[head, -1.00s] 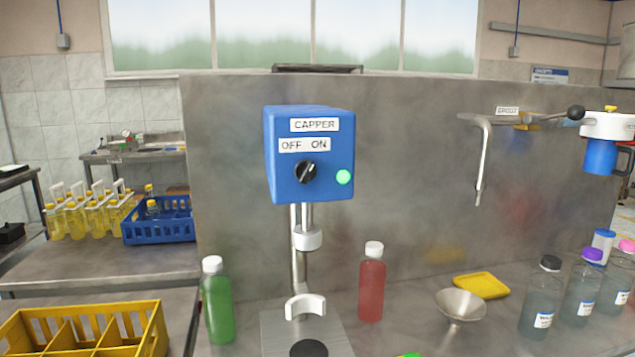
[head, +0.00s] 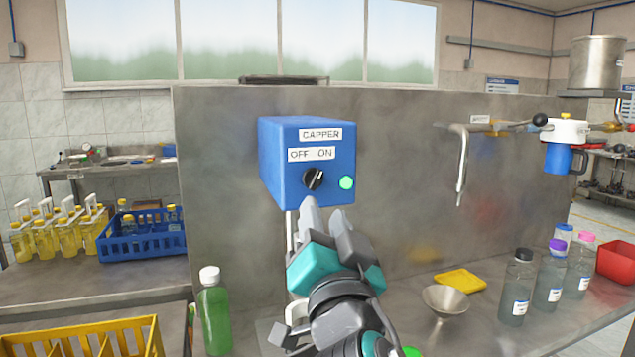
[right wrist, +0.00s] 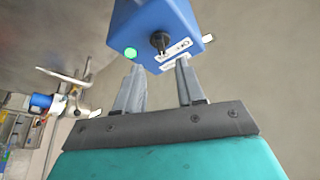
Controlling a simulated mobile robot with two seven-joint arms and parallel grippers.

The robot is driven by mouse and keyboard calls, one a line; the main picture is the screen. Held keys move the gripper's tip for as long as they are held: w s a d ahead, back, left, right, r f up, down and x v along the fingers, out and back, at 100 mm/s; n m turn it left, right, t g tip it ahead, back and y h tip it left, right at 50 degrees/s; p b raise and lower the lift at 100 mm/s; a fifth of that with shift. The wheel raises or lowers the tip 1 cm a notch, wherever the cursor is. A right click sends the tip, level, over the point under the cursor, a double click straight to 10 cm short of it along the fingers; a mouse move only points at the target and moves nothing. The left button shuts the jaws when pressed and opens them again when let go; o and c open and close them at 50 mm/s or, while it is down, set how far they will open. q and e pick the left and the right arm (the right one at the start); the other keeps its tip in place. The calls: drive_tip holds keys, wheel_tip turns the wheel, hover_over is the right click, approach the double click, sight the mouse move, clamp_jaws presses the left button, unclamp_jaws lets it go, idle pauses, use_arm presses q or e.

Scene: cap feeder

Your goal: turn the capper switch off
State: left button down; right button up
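The blue capper box (head: 285,170) stands in the middle of the head view, with OFF and ON labels on its front. Its black switch knob (head: 314,179) has its pointer tilted up and right, toward ON. The green lamp (head: 347,183) beside it is lit. My right gripper (head: 325,210) is just below and in front of the knob. In the right wrist view, the two fingers (right wrist: 160,82) are spread with an empty gap, and the knob (right wrist: 160,42) lies beyond the tips, apart from them. My left gripper is out of view.
A green bottle (head: 214,315) stands left of my right arm. A metal funnel (head: 444,300), a yellow sponge-like pad (head: 460,281) and several clear bottles are on the right. A bent metal spout (head: 462,165) sticks out from the panel. The space before the box is otherwise open.

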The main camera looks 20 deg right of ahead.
sight(317, 182)
drive_tip(key=p+x, duration=0.1)
drive_tip(key=x, duration=0.6)
drive_tip(key=shift+w, duration=0.25)
drive_tip(key=shift+c, duration=0.4)
drive_tip(key=shift+s+r, duration=0.1)
clamp_jaws()
